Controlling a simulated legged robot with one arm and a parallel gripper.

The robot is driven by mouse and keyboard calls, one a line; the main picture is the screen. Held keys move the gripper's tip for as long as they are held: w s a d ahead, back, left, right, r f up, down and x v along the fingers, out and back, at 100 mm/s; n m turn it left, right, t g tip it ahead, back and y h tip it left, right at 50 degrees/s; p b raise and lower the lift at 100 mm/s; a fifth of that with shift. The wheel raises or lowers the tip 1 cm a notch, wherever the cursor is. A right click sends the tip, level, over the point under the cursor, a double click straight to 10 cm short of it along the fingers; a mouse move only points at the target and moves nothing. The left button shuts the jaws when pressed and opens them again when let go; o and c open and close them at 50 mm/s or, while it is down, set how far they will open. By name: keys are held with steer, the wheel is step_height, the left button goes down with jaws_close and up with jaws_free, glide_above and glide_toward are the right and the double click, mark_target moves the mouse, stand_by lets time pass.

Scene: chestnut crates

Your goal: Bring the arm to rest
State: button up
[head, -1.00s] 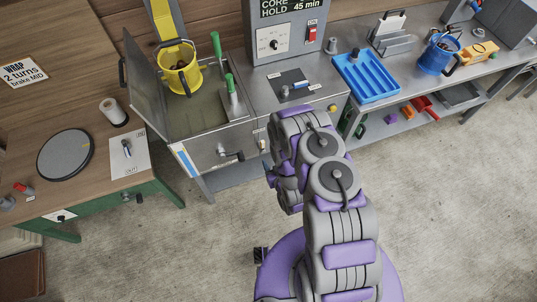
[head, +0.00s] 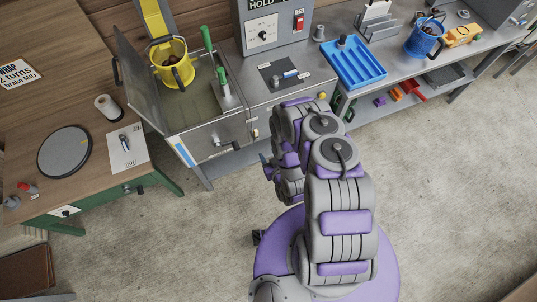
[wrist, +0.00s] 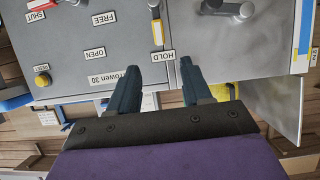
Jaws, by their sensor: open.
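My arm is folded over my round purple base in the head view. My gripper (head: 268,170) is small and partly hidden there, in front of the metal machine (head: 222,138) and apart from it. In the wrist view my gripper (wrist: 158,78) shows two dark fingers spread apart with nothing between them. Beyond the fingers is the machine's grey panel (wrist: 100,50), seen upside down, with labels such as HOLD, OPEN, FREE and SHUT. I see no contact between the fingers and the panel.
A yellow pot (head: 172,64) with brown contents sits at the machine's open basin. A blue tray (head: 355,65) and a blue pot (head: 424,38) stand on the right bench. A wooden table (head: 60,115) with a round grey disc (head: 64,152) is at left. The floor at right is clear.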

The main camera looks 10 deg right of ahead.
stand_by(0.4)
steer(key=w+d+r+g+h+b, duration=0.25)
steer(key=w+d+r, duration=0.35)
steer(key=w, duration=0.4)
steer(key=s+d+r+m+g+h+b, duration=0.1)
steer(key=s+d+r+g+b, duration=0.15)
steer(key=r, duration=0.45)
steer(key=s+d+r+m+g+h+b, duration=0.1)
steer(key=d+r+g, duration=0.15)
steer(key=r, duration=0.55)
steer(key=s+a+r+g+b, duration=0.1)
steer(key=s+r+g, duration=0.1)
steer(key=s+r, duration=0.4)
steer(key=s+a+r+m+g+b, duration=0.1)
steer(key=s+r, duration=0.6)
steer(key=s, duration=1)
steer(key=s+a+r+g+b, duration=0.1)
steer(key=s+r+g, duration=0.3)
steer(key=s, duration=0.8)
step_height(320, 180, up, 3)
steer(key=shift+a+f+y+b, duration=0.1)
steer(key=shift+a+y+b, duration=0.1)
steer(key=shift+y+b, duration=0.35)
